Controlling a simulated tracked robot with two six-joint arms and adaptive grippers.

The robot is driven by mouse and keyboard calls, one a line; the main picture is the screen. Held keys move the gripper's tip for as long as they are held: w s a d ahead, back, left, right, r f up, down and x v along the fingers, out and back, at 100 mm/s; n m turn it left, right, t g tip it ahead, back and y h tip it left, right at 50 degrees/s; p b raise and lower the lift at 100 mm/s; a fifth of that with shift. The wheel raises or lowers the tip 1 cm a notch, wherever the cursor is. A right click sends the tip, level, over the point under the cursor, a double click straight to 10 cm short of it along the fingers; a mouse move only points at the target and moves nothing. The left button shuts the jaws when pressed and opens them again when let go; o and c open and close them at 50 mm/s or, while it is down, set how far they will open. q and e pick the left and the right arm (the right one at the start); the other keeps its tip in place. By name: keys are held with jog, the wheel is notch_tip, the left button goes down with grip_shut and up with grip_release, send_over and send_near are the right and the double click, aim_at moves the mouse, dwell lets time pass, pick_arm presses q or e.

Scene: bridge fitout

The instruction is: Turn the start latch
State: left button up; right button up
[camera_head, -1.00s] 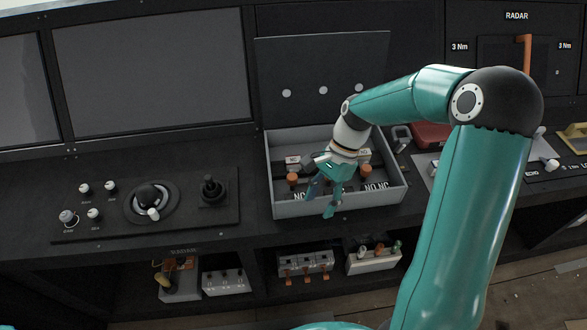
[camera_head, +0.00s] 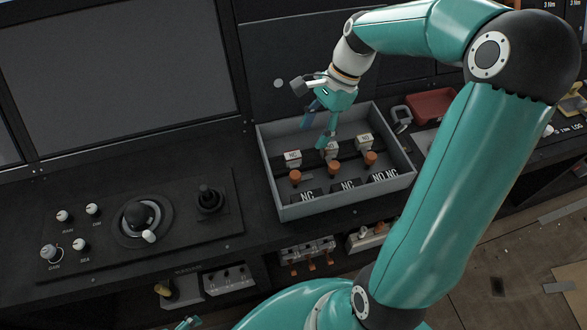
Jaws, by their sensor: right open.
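No part in view is readably marked as the start latch, so I cannot tell which one it is. A grey open box (camera_head: 268,172) on the console holds three orange knobs, at left (camera_head: 295,177), middle (camera_head: 334,168) and right (camera_head: 371,158). Plates reading NC, NC and NO NC lie in front of them, and white-topped blocks (camera_head: 293,157) stand behind. My right gripper (camera_head: 318,129) is open and empty over the back of the box, fingers pointing down. It partly hides the middle block. A small teal tip (camera_head: 188,323) at the bottom edge may be my left gripper.
Left of the box is a control panel (camera_head: 100,262) with small knobs, a round dial (camera_head: 137,217) and a black joystick (camera_head: 209,198). A red tray (camera_head: 432,106) lies to the right. Switch units (camera_head: 308,252) sit on a shelf below. A dark screen (camera_head: 120,75) stands behind.

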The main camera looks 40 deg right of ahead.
aim_at(295, 173)
jog(key=x, duration=1.3)
jog(key=shift+s+f+p, duration=0.1)
jog(key=shift+f+p, duration=0.3)
